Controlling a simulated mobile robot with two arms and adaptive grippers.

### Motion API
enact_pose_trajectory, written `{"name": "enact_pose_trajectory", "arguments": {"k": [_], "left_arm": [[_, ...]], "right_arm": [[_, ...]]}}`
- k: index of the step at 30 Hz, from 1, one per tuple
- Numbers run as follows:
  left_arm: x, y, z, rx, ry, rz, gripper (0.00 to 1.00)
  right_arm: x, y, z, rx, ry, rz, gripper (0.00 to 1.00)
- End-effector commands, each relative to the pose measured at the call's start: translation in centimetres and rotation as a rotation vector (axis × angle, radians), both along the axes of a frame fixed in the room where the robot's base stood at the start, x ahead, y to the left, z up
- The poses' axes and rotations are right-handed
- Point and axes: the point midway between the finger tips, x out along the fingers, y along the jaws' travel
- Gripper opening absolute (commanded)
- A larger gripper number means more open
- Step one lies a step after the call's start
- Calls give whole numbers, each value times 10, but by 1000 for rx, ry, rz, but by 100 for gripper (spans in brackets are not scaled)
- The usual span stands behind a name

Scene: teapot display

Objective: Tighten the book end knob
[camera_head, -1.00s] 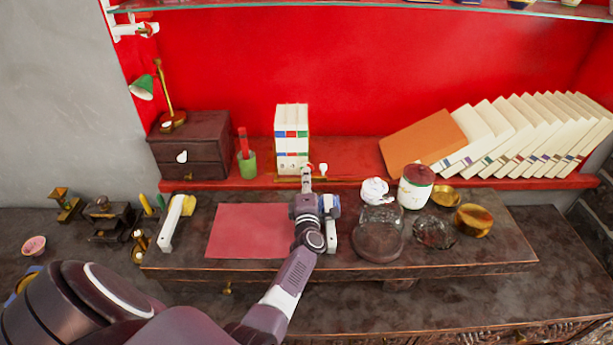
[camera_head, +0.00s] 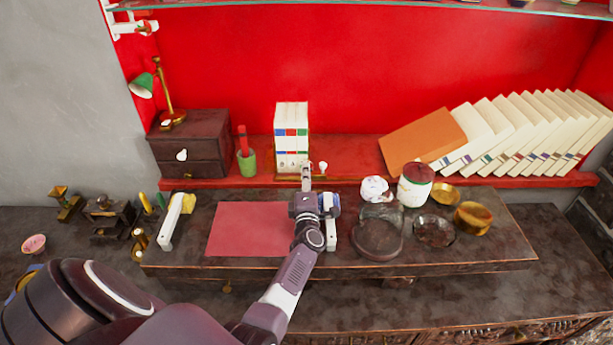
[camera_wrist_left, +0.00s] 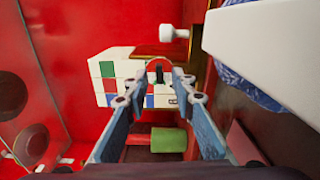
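The book end (camera_head: 285,178) is a low brass piece on the red ledge, in front of a few upright white books (camera_head: 291,135). Its white knob (camera_head: 322,166) sticks up at the right end. In the left wrist view the knob (camera_wrist_left: 172,33) shows at the top, beside the brass part (camera_wrist_left: 150,54). My left gripper (camera_head: 306,172) reaches toward the front of the books, just left of the knob. In the left wrist view its fingertips (camera_wrist_left: 160,77) are apart, and the knob is outside them. A small dark thing shows between the tips. My right gripper is not in view.
A green cup (camera_head: 247,164) stands left of the books. A white bar (camera_head: 331,234) and a blue-and-white object are close to my left wrist. A white teapot (camera_head: 375,189) and lidded jar (camera_head: 415,185) stand to the right.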

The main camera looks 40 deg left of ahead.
Motion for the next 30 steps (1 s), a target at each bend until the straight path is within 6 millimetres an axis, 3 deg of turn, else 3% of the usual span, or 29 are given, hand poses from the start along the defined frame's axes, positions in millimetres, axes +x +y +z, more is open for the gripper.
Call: {"name": "enact_pose_trajectory", "arguments": {"k": [15,30], "left_arm": [[-54,-41,-2,-2,3,-1,24],[-59,-45,-1,-1,2,-1,24]], "right_arm": [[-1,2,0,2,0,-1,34],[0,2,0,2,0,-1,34]]}}
